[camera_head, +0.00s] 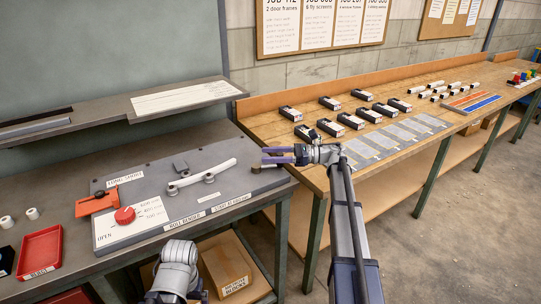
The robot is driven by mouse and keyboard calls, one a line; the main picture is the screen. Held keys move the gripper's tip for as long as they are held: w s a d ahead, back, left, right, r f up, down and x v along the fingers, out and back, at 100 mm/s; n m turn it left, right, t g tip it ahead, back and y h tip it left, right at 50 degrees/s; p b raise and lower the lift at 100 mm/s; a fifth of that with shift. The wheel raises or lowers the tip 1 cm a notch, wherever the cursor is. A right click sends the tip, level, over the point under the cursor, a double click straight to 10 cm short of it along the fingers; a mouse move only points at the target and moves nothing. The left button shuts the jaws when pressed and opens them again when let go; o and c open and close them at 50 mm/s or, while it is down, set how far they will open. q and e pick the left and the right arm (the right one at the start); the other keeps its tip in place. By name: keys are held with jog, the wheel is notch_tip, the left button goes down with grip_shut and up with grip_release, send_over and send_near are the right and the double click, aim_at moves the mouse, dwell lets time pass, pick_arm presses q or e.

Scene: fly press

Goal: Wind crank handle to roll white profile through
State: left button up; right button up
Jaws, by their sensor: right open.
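The roll bender plate (215,196) lies on the grey bench at left. The white profile (208,175), slightly curved, rests on it across small round rollers. My right gripper (273,155), with purple fingers, is open and points left above the plate's right end. A small dark knob (256,169), perhaps the crank handle, shows just below its fingertips; I cannot tell whether they touch. My left arm shows at the bottom in front of the bench; its fingers are not clear.
A red knob (125,215) and an orange block (97,203) sit on the plate's left part. A red tray (40,250) lies at far left. A grey shelf (150,107) stands behind. The wooden bench (300,165) at right holds rows of dark blocks. A cardboard box (225,268) sits below.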

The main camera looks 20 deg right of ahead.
jog(key=shift+d, duration=0.1)
jog(key=v, duration=0.7)
jog(key=shift+s+d, duration=0.15)
jog(key=shift+d, duration=0.1)
jog(key=shift+d, duration=0.1)
